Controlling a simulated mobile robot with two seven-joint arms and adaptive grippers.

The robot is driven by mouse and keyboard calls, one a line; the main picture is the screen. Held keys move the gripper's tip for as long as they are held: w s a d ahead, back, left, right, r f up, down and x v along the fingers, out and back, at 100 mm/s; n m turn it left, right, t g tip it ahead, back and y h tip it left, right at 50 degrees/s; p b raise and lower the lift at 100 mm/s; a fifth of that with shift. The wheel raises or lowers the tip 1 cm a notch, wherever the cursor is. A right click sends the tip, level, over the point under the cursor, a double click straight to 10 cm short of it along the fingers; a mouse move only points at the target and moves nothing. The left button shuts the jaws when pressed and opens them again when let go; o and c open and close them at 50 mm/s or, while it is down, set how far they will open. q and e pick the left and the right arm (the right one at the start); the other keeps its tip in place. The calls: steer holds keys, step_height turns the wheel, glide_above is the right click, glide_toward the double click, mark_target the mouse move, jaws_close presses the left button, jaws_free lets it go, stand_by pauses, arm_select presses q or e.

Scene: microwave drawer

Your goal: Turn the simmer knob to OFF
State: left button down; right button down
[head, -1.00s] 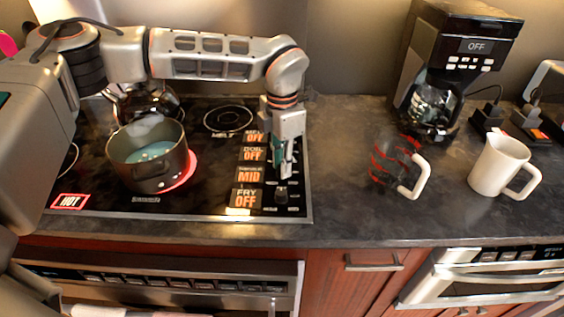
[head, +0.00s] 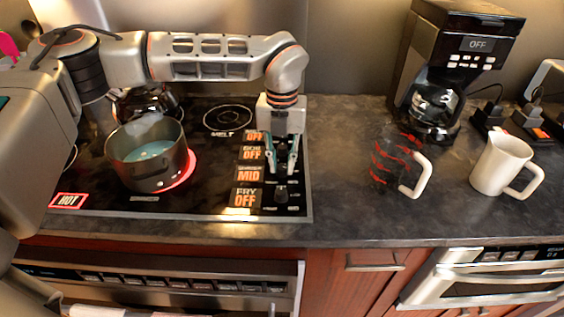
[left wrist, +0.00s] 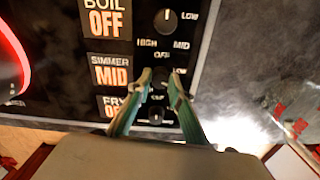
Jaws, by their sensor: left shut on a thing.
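The simmer label (head: 248,175) reads MID on the cooktop's control strip, and it also shows in the left wrist view (left wrist: 110,70). My left gripper (head: 282,172) points down at the knob column to the right of this label. In the left wrist view its green fingertips (left wrist: 160,76) are closed around the dark simmer knob (left wrist: 160,74), which they largely hide. The boil knob (left wrist: 165,20) lies above it and the fry knob (left wrist: 155,116) shows between the fingers below. My right gripper is not in view.
A pot (head: 147,153) with bluish contents stands on a glowing red burner, left of the labels. The boil label (head: 251,153) and fry label (head: 246,197) read OFF. A red-patterned mug (head: 392,165), white mug (head: 500,165) and coffee maker (head: 455,65) stand on the right counter.

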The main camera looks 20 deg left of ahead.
arm_select(q)
steer(key=n, duration=0.6)
steer(key=shift+n+b, duration=0.3)
steer(key=n, duration=1)
steer(key=shift+n+b, duration=0.3)
steer(key=shift+n, duration=0.1)
steer(key=n, duration=0.4)
steer(key=shift+n, duration=0.4)
steer(key=c, duration=1.8)
jaws_free()
